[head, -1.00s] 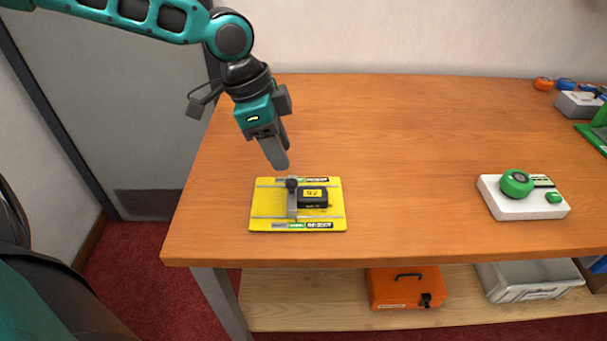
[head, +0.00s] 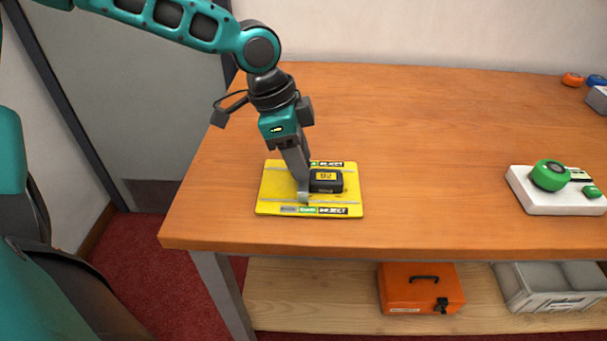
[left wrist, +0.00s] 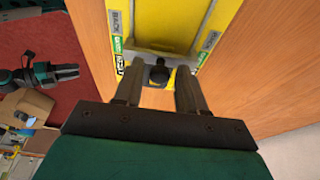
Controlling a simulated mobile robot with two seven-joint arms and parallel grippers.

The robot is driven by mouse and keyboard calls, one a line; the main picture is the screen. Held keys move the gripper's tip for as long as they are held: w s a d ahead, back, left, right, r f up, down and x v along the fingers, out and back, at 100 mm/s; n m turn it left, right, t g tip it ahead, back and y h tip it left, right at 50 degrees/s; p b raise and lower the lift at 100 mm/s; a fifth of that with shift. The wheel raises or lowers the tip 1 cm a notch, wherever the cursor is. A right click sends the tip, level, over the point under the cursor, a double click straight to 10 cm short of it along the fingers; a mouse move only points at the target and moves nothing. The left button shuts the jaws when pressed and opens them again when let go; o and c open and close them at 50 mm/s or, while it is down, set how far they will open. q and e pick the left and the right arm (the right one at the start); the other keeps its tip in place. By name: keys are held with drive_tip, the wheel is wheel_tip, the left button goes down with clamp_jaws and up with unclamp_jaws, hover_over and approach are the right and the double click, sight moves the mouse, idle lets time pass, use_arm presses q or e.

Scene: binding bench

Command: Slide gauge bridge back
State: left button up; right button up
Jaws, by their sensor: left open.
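The yellow gauge plate (head: 275,195) lies on the bench with two pale rails and marked strips along its edges. The grey gauge bridge (head: 304,199) spans the plate, partly hidden by my left gripper (head: 302,182) in the head view. A black block (head: 326,187) with a yellow label sits just right of the bridge. In the left wrist view, the bridge (left wrist: 150,54) carries a dark knob (left wrist: 158,74), which lies between the open fingers of my left gripper (left wrist: 158,92). I cannot tell whether they touch it. My right gripper (left wrist: 66,73) appears small at the left there.
A white box (head: 548,200) with green knobs stands to the right on the wooden bench (head: 430,140). An orange case (head: 415,291) and a grey bin (head: 540,300) are on the shelf below. The bench between plate and white box is clear.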

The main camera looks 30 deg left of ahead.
idle(0.9)
use_arm(q)
drive_tip(key=c, duration=0.6)
